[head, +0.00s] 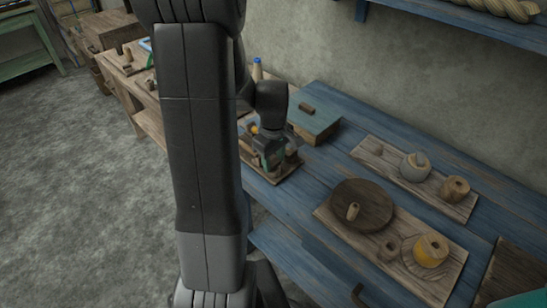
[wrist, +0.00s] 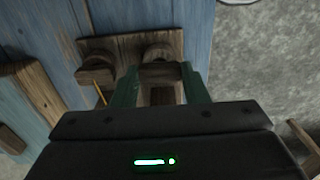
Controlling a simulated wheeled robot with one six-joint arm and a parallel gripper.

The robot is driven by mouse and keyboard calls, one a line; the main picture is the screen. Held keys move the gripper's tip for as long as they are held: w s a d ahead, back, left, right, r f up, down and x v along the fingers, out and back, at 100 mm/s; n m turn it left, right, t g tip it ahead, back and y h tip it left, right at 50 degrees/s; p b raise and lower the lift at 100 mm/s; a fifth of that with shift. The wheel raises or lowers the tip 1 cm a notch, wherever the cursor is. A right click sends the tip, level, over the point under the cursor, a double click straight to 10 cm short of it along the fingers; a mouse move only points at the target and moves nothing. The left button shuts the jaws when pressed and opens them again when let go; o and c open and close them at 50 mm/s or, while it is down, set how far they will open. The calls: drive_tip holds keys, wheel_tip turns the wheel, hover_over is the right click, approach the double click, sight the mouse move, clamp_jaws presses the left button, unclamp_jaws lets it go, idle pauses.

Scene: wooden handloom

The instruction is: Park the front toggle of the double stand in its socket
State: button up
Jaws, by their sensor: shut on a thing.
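The double stand shows in the head view as a small wooden board (head: 289,172) at the blue bench's near edge. In the wrist view its board (wrist: 120,42) carries two round wooden posts, one (wrist: 97,73) left of my fingers and one (wrist: 158,51) just beyond them. My gripper (wrist: 162,82) has its green fingers shut on a wooden piece (wrist: 160,72), which seems to be the toggle. In the head view my gripper (head: 272,158) is low over the stand. I cannot tell whether the held piece sits in a socket; the fingers and wrist hide its lower part.
A blue-topped box (head: 313,121) stands close behind the stand. To the right are a board (head: 450,205) with small pots and another board (head: 330,222) with a dark round disc (head: 362,205) and a yellow-topped spool (head: 431,250). Bare bench (head: 310,190) lies between.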

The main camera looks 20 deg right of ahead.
drive_tip(key=shift+f, duration=0.2)
drive_tip(key=o, duration=1.1)
wheel_tip(320, 180, up, 14)
drive_tip(key=p, duration=0.1)
drive_tip(key=shift+f, duration=0.1)
